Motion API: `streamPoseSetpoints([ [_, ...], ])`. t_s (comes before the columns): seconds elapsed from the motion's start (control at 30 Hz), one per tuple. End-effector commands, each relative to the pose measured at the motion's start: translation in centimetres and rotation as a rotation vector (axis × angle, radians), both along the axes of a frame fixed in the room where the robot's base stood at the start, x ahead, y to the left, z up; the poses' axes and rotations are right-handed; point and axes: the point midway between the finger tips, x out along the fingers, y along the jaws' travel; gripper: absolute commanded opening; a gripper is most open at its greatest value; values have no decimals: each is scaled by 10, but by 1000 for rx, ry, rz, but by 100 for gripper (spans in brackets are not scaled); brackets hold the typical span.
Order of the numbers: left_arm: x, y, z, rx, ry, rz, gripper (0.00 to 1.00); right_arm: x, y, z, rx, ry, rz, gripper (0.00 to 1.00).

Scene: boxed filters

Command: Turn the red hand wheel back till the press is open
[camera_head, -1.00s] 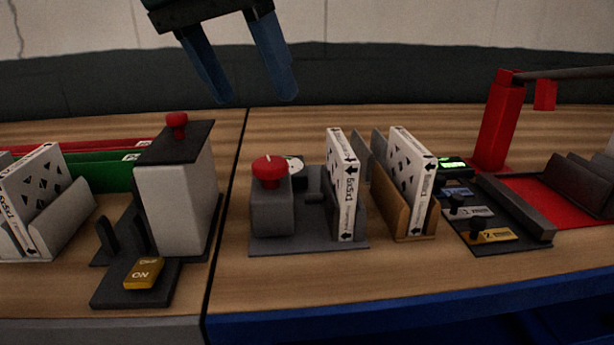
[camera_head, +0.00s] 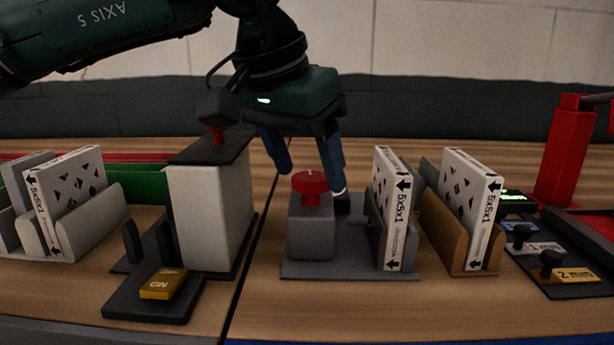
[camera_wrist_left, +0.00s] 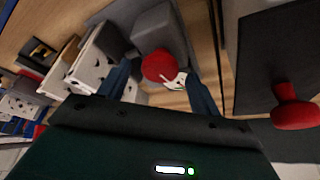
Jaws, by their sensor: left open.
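The red hand wheel (camera_head: 310,183) tops the small grey press (camera_head: 311,232), which stands on a grey base plate. A white boxed filter (camera_head: 395,215) stands upright in the press's right part. My left gripper (camera_head: 306,176) comes in from above and behind; its two blue fingers are spread, one at each side of the wheel's far side. In the left wrist view the red wheel (camera_wrist_left: 157,65) appears between the open fingertips. Contact with the wheel cannot be told. How far the press is open is partly hidden behind the box. My right gripper is not in view.
A tall grey-white block (camera_head: 207,215) with a dark top and red knob (camera_head: 217,136) stands close on the left, below my arm. A yellow ON switch (camera_head: 163,284) is before it. A brown holder (camera_head: 445,232) with another box stands right of the press.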

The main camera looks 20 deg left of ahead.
Motion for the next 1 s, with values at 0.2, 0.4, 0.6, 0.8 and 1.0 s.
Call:
streamPoseSetpoints([
  [0.2,3,-1,-8,0,-1,-1,64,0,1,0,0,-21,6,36],
  [0.4,3,-2,-8,0,-1,-1,64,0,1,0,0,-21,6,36],
  [0.6,3,-2,-8,0,0,-1,47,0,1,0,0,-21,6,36],
  [0.8,3,-2,-8,0,0,-1,31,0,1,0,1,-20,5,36],
  [1.0,3,-2,-8,0,0,0,21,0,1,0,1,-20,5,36],
])
